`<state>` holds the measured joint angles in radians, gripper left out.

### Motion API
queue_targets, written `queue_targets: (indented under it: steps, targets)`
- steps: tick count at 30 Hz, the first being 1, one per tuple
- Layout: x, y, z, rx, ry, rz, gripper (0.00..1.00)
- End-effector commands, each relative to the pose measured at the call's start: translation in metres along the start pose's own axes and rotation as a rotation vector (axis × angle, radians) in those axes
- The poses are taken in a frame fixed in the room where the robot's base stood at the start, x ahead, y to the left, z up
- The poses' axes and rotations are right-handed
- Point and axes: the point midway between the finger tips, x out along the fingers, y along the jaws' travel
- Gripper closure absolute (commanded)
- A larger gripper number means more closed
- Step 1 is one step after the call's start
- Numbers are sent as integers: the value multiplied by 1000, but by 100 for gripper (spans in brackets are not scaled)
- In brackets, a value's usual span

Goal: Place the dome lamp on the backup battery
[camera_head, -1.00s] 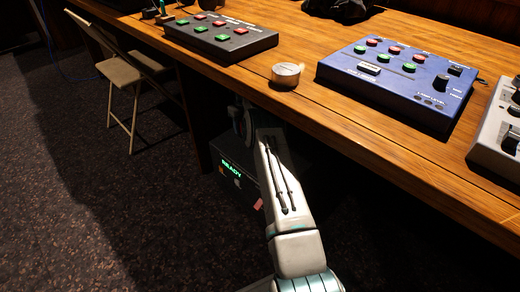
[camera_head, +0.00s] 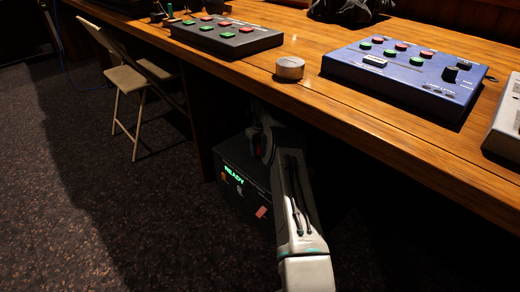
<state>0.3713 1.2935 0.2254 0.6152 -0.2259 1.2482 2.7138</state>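The backup battery appears to be the black box (camera_head: 229,199) on the floor under the desk, with a green glowing "READY" on its front. My arm covers its right part. A small round silver thing (camera_head: 289,68) with a flat-looking top stands at the desk's front edge. I cannot tell whether it is the dome lamp, and I see no other clear dome shape. My arm reaches up past the battery into the shade under the desk edge. My gripper's fingers are hidden there, so what they hold does not show.
The wooden desk (camera_head: 335,107) overhangs the battery and my arm. On it are a black button box (camera_head: 228,43), a blue button box (camera_head: 400,82) and a grey device (camera_head: 506,130) at the right edge. A folding chair (camera_head: 126,80) stands left. The carpet in front is clear.

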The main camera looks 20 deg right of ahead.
Motion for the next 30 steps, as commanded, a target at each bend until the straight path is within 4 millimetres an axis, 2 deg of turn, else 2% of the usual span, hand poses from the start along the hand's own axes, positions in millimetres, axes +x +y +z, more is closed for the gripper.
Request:
queue_targets:
  steps: [5, 6, 7, 8, 16, 20, 30]
  targets:
    - [3, 0, 0, 0, 0, 0, 76]
    - [2, 0, 0, 0, 0, 0, 37]
    - [2, 0, 0, 0, 0, 0, 28]
    - [2, 0, 0, 0, 0, 0, 26]
    - [2, 0, 0, 0, 0, 0, 26]
    - [-6, 0, 0, 0, 0, 0, 26]
    - [-61, 0, 0, 0, -1, -1, 26]
